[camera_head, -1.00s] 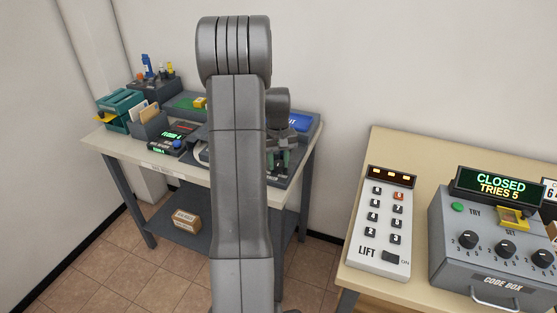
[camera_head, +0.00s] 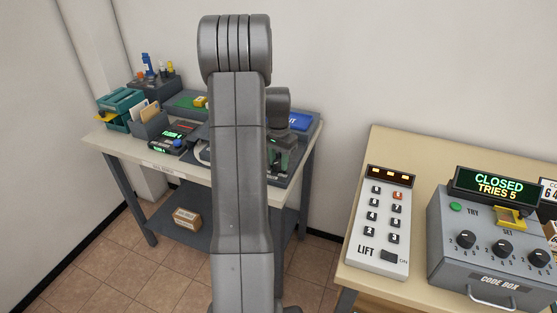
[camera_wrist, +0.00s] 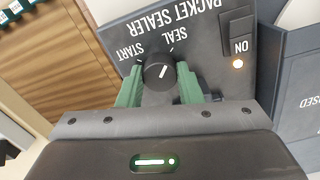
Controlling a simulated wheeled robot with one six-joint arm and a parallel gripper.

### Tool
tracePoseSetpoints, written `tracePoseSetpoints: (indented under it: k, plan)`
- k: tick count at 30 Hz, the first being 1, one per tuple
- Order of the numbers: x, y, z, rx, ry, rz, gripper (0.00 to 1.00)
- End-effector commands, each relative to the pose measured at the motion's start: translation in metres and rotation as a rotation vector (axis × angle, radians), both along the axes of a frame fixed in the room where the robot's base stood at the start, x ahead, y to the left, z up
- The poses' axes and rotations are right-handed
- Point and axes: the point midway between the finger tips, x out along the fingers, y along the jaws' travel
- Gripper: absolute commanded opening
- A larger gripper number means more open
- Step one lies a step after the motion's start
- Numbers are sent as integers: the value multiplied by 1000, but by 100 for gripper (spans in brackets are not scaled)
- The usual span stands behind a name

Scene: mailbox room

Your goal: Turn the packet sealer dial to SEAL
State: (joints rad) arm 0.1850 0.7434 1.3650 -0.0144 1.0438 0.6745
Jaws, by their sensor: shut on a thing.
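The packet sealer (camera_wrist: 207,68) shows in the wrist view as a dark panel with white lettering. Its round black dial (camera_wrist: 159,71) has a white pointer line that leans up and slightly right, roughly towards the SEAL mark; exact alignment is hard to tell. START is printed to the left of SEAL. My gripper (camera_wrist: 160,84) is shut on the dial, with one green finger on each side. In the head view my gripper (camera_head: 282,152) is at the back table, partly behind my arm, and the dial is hidden.
An ON switch (camera_wrist: 238,46) with a lit lamp is right of the dial. The back table (camera_head: 110,141) holds trays and small devices. A lift keypad (camera_head: 383,222) and a code box (camera_head: 490,255) reading CLOSED stand on the right table. Floor shows between the tables.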

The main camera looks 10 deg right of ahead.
Motion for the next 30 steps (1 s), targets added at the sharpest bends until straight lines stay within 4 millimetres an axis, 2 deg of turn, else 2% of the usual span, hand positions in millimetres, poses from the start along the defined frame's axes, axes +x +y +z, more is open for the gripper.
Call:
tracePoseSetpoints:
  k: [12,26,27,30]
  plan:
    - [1,-1,1,-2,-3,-148,9]
    - [1,-1,1,-1,-4,-160,9]
    - [1,-1,1,-1,-4,-160,36]
    - [1,0,1,-1,-3,-159,54]
